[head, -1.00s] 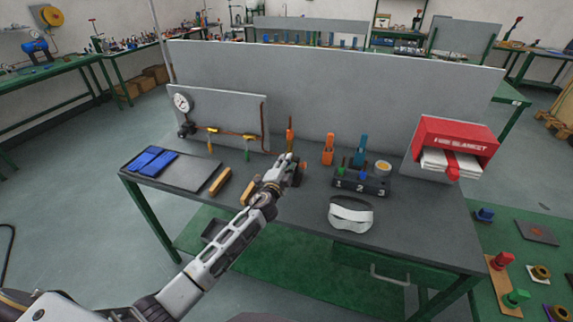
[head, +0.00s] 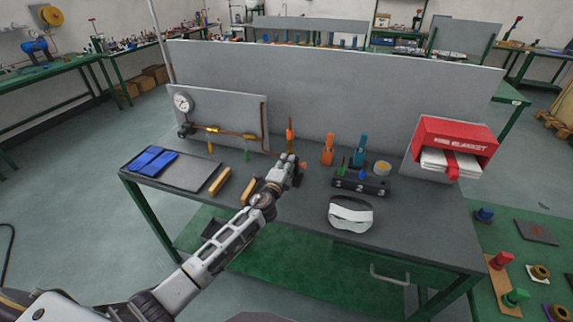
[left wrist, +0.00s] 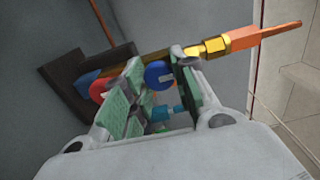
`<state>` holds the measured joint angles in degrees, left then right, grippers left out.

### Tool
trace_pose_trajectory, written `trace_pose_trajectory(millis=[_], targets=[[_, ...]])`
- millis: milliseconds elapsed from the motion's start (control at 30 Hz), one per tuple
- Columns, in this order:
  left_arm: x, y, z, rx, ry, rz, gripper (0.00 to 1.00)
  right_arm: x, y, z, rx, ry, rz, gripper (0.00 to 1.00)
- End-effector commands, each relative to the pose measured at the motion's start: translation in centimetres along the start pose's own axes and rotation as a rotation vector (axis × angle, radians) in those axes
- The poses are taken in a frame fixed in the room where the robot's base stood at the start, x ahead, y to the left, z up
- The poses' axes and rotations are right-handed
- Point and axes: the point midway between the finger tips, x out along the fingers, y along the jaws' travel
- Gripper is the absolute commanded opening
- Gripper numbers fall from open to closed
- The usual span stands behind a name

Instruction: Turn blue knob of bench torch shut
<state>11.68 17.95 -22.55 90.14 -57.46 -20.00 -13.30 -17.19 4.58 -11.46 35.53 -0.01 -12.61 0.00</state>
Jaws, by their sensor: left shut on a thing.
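The bench torch shows in the left wrist view as a brass body with an orange tip (left wrist: 262,37) pointing up and right. Its blue knob (left wrist: 158,73) sits between the green pads of my left gripper (left wrist: 152,88), which is shut on it. A red knob (left wrist: 98,90) is just left of the fingers. In the head view the torch's orange tip (head: 290,130) stands up behind my left gripper (head: 291,163), which hides the blue knob and most of the torch. My right gripper is not in view.
A grey tray with blue cloths (head: 195,175) and a wooden-handled brush (head: 220,181) lie left. A grey panel (head: 340,90) closes the back.

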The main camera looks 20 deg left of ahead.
Motion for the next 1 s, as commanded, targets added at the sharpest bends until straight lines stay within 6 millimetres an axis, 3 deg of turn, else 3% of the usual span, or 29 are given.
trace_pose_trajectory(millis=[100,133,267,700,1000], targets=[[-0.1,0.2,-0.1,0.0,0.002,0.003,0.03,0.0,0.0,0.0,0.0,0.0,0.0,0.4],[-0.1,0.2,-0.1,0.0,0.002,0.003,0.31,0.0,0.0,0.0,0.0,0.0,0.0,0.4],[-0.1,0.1,-0.1,-0.001,0.002,0.002,0.47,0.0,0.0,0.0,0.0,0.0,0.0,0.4],[-0.2,0.1,0.0,-0.002,0.001,0.001,0.48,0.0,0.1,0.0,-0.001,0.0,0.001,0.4],[-1.7,0.1,0.0,-0.003,0.001,0.001,0.48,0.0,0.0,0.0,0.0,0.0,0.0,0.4]])
